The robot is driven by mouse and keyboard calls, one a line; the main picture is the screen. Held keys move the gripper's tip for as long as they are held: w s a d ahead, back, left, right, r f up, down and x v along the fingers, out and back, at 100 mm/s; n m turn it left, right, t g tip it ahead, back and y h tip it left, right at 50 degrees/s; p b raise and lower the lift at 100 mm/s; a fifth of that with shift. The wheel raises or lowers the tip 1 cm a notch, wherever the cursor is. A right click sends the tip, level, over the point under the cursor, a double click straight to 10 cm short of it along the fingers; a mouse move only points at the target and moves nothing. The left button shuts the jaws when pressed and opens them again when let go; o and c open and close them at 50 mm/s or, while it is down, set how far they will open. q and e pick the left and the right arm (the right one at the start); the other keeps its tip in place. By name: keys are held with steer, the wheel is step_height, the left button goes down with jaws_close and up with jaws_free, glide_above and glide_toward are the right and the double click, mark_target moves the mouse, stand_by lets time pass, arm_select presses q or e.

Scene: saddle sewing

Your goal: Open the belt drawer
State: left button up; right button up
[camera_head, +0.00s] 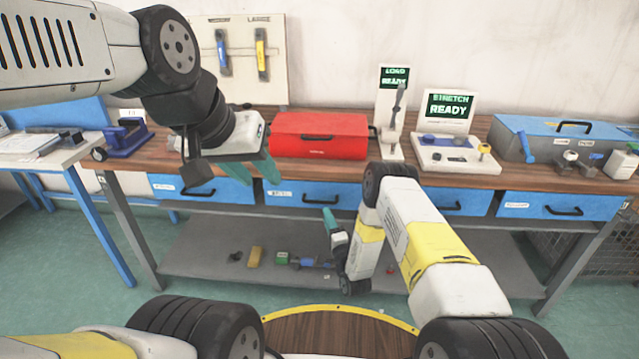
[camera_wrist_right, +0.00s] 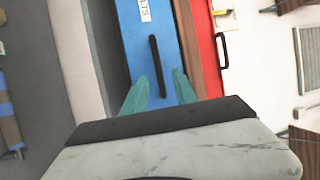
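A blue drawer (camera_head: 290,198) with a black handle (camera_head: 320,199) is under the bench top, below the red toolbox. It looks shut, and its small label is unreadable in the head view. In the right wrist view the drawer (camera_wrist_right: 130,45) shows its black handle (camera_wrist_right: 158,65) and a cut-off label. My right gripper (camera_wrist_right: 161,92) is open and empty, its teal fingers pointing at the drawer front near one end of the handle. In the head view one right fingertip shows just below the drawer. My left gripper (camera_head: 268,165) is over the bench's front edge, its finger gap unclear.
Other blue drawers (camera_head: 225,191) (camera_head: 540,206) line the bench front. The red toolbox (camera_head: 320,135), a screen device (camera_head: 447,130) and a blue case (camera_head: 555,140) stand on the bench top (camera_head: 480,181). A lower shelf (camera_head: 200,258) holds small parts.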

mark_target(320, 203)
steer(key=x, duration=0.8)
steer(key=shift+w+a+f, duration=0.15)
jaws_close()
steer(key=shift+f, duration=0.1)
stand_by(1.2)
